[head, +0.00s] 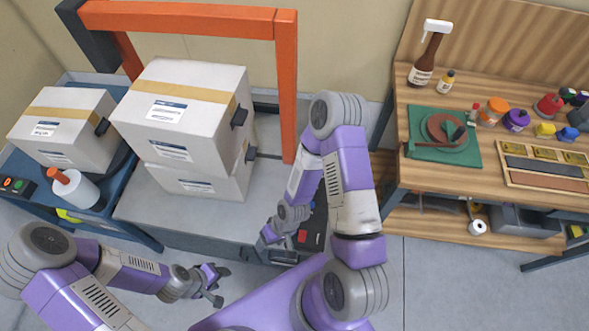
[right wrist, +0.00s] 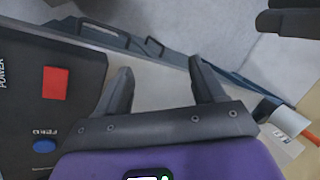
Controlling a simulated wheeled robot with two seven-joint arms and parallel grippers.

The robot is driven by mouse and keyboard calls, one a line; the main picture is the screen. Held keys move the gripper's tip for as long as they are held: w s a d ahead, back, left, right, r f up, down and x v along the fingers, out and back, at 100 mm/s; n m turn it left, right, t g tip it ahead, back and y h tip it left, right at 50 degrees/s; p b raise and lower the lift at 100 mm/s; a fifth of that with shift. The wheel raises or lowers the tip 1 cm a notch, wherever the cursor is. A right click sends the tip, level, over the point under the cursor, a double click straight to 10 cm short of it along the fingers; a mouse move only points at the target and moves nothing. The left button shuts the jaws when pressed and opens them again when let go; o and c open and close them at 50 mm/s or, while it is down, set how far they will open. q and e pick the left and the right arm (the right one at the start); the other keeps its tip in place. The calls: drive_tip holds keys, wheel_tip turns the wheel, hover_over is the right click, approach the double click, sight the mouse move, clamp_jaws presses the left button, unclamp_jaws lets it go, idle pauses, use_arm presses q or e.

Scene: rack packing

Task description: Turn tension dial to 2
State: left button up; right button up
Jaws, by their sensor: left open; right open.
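The control panel (head: 318,222) is a dark strip at the front right of the strapping machine, partly behind my right arm. In the right wrist view the dark panel (right wrist: 85,58) shows a red square button (right wrist: 55,83) with the word POWER beside it and a blue round button (right wrist: 44,146). I cannot make out the tension dial in either view. My right gripper (head: 270,238) is open and empty beside the panel; its spread fingers (right wrist: 162,75) show right of the buttons. My left gripper (head: 216,284) is open and empty, low in front of the machine.
White cartons (head: 185,105) stand on the machine under an orange arch (head: 286,90). A blue cart (head: 130,225) with another carton (head: 65,130) is at left. A wooden workbench (head: 440,185) with bottles and jars stands at right. Grey floor (head: 440,275) is clear before it.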

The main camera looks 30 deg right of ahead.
drive_tip(key=w+d+n+h+b, duration=0.1)
drive_tip(key=w+d+n, duration=0.4)
drive_tip(key=d+n, duration=0.1)
drive_tip(key=w+d+r+n+b, duration=0.1)
drive_tip(key=w+d+n, duration=0.4)
drive_tip(key=d+n, duration=0.1)
drive_tip(key=w+d+n+h+b, duration=0.1)
drive_tip(key=w+d+n, duration=0.5)
drive_tip(key=d, duration=0.1)
drive_tip(key=shift+w+r+n+g+h, duration=0.1)
drive_tip(key=shift+r+n+g+h, duration=0.1)
drive_tip(key=shift+n+g+h, duration=0.1)
drive_tip(key=d+n, duration=0.1)
drive_tip(key=d, duration=0.1)
drive_tip(key=d+r+n+h, duration=0.1)
drive_tip(key=d, duration=0.2)
drive_tip(key=w+d+r+n+h+b, duration=0.1)
drive_tip(key=d, duration=0.2)
drive_tip(key=shift+d, duration=0.15)
drive_tip(key=shift+d+f+g, duration=0.1)
drive_tip(key=shift+d+g, duration=0.2)
drive_tip(key=f, duration=0.3)
drive_tip(key=f+b, duration=0.1)
drive_tip(key=f, duration=0.3)
drive_tip(key=shift+s, duration=0.2)
